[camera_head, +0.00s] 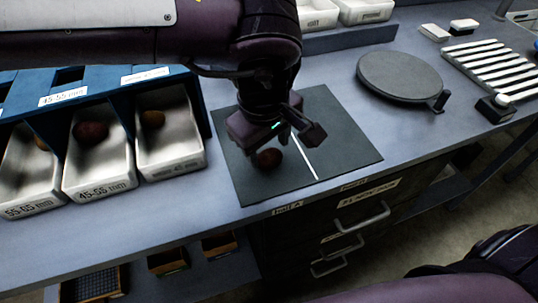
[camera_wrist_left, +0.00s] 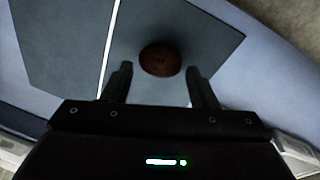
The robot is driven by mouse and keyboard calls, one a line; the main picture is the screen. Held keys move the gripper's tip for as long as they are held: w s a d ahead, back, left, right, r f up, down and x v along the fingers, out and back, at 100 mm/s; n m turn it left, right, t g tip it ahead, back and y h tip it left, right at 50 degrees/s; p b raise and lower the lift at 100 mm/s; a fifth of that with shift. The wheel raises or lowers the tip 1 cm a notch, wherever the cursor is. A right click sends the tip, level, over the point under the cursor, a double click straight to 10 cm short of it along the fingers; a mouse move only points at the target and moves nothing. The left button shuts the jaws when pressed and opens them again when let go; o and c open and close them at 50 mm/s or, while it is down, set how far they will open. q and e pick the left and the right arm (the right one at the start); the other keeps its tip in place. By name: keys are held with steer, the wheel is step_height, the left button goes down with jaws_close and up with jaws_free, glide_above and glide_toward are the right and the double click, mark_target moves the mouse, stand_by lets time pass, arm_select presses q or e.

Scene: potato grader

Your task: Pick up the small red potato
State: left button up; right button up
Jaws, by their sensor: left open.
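The small red potato (camera_head: 268,158) lies on the left half of the dark mat (camera_head: 345,150), left of the mat's white line. In the left wrist view the potato (camera_wrist_left: 160,59) is dark red and sits just beyond and between the fingertips. My left gripper (camera_head: 285,145) is over the mat at the potato, with its jaws apart; it also shows in the left wrist view (camera_wrist_left: 160,78). Nothing is between its fingers. Whether a finger touches the potato I cannot tell. My right gripper is not in view; a dark purple part of mine shows at the bottom right.
White sorting bins (camera_head: 172,158) with size labels stand at left under a blue frame (camera_head: 55,115), some holding potatoes. A round grey plate (camera_head: 400,78) and a slatted white rack (camera_head: 492,64) are at right. Drawers (camera_head: 345,225) are below the front edge.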

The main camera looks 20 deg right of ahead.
mark_target(269, 153)
arm_select(q)
steer(key=shift+w+d+f, duration=0.1)
steer(key=shift+w+f, duration=0.05)
steer(key=shift+f, duration=0.6)
steer(key=shift+w+d+f, duration=0.1)
steer(key=shift+f, duration=0.65)
steer(key=c, duration=0.6)
steer(key=shift+r, duration=0.1)
